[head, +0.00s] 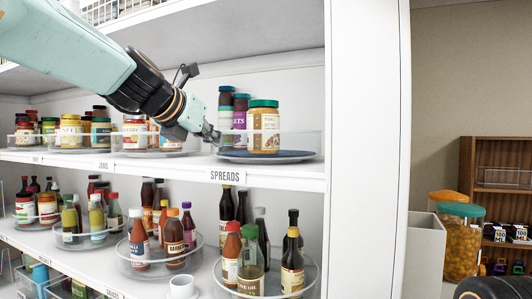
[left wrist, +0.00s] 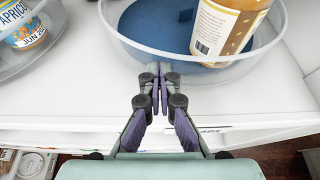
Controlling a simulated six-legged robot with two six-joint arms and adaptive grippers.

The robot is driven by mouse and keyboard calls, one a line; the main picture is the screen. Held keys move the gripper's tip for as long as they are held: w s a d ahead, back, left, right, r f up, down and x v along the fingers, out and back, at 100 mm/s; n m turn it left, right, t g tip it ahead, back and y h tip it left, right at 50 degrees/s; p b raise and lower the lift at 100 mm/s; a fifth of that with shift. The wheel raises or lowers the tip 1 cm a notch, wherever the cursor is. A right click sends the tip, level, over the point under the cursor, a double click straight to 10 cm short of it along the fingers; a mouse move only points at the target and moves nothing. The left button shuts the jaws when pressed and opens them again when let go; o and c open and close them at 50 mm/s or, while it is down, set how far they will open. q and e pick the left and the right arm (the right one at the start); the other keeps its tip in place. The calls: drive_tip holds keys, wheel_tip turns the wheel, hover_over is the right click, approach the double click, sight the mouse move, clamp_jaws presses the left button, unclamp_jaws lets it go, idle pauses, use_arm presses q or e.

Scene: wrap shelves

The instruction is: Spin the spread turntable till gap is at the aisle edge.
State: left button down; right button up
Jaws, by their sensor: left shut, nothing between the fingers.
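The spreads turntable (head: 285,155) is a round tray with a blue base and clear rim above the "SPREADS" label. A green-lidded jar (head: 263,130) stands near its middle front; a purple-labelled jar (head: 240,115) and a dark jar (head: 225,118) stand behind and left. Bare blue base shows at the front and right. My left gripper (head: 213,137) is shut and empty at the tray's left side. In the left wrist view, its fingertips (left wrist: 160,72) are at the clear rim (left wrist: 205,72); I cannot tell whether they touch. My right gripper is not in view.
Another clear turntable (left wrist: 40,70) with jars is close on the left. The shelf edge (head: 150,168) runs along the front, and a white upright (head: 365,150) stands on the right. Bottles fill turntables (head: 262,290) on the shelf below.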

sight(240, 143)
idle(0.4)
use_arm(q)
drive_tip(key=shift+s+d, duration=0.65)
drive_tip(key=shift+d, duration=0.45)
drive_tip(key=shift+s+d, duration=0.3)
drive_tip(key=shift+d, duration=0.3)
drive_tip(key=shift+s+d, duration=0.25)
drive_tip(key=shift+d, duration=0.35)
